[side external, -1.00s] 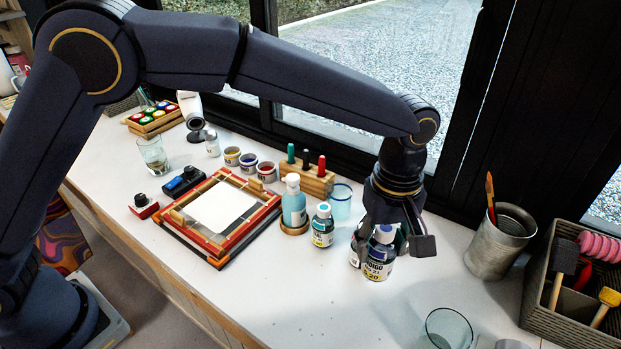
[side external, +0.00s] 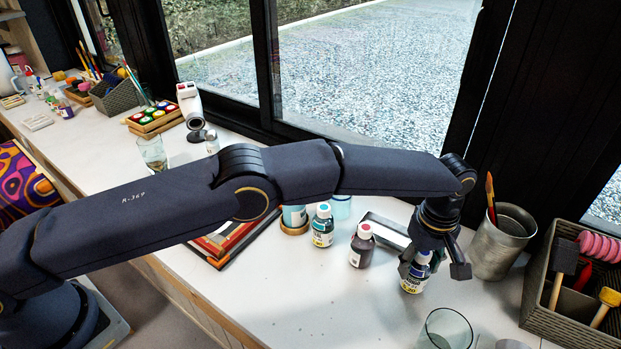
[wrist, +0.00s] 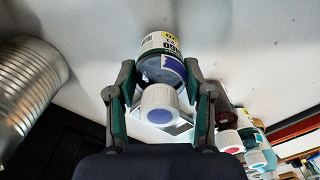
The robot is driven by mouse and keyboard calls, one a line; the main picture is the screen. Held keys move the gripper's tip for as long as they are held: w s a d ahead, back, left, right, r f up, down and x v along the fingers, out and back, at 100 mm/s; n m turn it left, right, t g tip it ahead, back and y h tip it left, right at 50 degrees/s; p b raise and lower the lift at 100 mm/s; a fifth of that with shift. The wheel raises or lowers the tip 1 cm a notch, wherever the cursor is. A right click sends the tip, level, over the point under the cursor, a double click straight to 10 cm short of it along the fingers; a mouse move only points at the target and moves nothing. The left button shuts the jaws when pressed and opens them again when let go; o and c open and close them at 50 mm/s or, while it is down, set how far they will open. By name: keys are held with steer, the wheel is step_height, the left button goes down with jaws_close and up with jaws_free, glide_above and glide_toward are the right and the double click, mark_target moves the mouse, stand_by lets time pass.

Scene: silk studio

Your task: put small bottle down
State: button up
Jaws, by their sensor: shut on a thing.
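My gripper (side external: 432,262) is shut on a small bottle (side external: 414,281) with a white and yellow label and a whitish cap. In the wrist view the bottle (wrist: 162,62) sits between the two fingers of my gripper (wrist: 160,95), its cap toward the camera. In the side view the bottle looks upright, at or just above the white table (side external: 330,300); I cannot tell whether its base touches. A dark bottle with a pink-white cap (side external: 361,248) stands to its left, and a teal-capped bottle (side external: 322,228) stands further left.
A metal can (side external: 497,245) with a brush stands right of my gripper. A woven basket of tools (side external: 570,300) is at the far right. A clear glass (side external: 446,328) stands at the front. A grey tray-like piece (side external: 385,228) lies behind the dark bottle. The table front left of the glass is clear.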

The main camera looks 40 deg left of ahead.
steer(key=shift+f, duration=0.25)
steer(key=o, duration=1.2)
steer(key=shift+f, duration=0.15)
